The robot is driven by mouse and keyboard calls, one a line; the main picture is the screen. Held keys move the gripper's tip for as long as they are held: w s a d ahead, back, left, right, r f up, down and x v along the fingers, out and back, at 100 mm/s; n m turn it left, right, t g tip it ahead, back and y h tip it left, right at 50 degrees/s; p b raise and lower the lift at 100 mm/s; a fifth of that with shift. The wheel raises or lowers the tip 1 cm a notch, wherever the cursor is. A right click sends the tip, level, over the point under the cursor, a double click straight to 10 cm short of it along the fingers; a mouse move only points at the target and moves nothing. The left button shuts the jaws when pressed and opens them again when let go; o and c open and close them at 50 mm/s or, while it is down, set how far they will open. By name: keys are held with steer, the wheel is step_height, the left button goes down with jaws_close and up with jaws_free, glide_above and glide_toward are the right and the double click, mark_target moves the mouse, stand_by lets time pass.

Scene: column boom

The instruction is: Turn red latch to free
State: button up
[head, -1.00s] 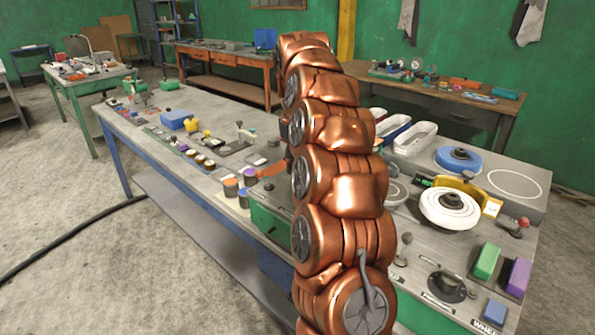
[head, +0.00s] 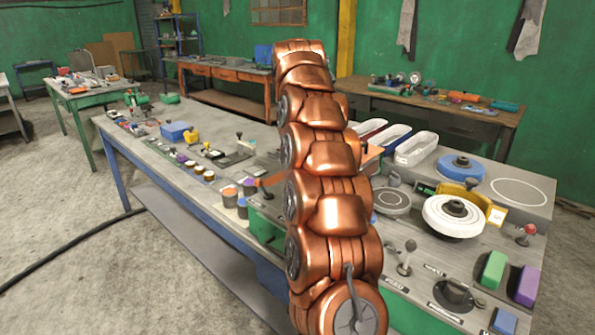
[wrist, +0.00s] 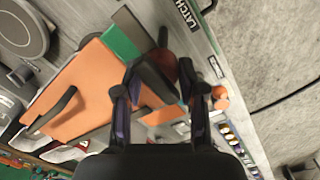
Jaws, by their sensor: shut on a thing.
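In the wrist view, the dark red latch (wrist: 168,63) lies between the fingers of my gripper (wrist: 165,75), which is shut on it. The fingers cover much of the latch, so its exact angle is hard to tell. A "LATCH" label (wrist: 188,13) is on the grey bench strip beyond it. An orange panel (wrist: 85,85) with a black bar handle (wrist: 54,109) lies just left of the gripper, with a green surface (wrist: 122,42) beside it. In the head view my copper arm hides the gripper and the latch.
The bench (head: 242,168) holds a white wheel (head: 454,216), a lever with a grey knob (head: 405,256), green (head: 493,270) and purple (head: 527,286) blocks, and several small cups. Concrete floor (wrist: 275,50) lies past the bench edge in the wrist view.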

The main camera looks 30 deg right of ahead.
stand_by(0.4)
steer(key=o, duration=1.1)
steer(key=shift+o, duration=0.2)
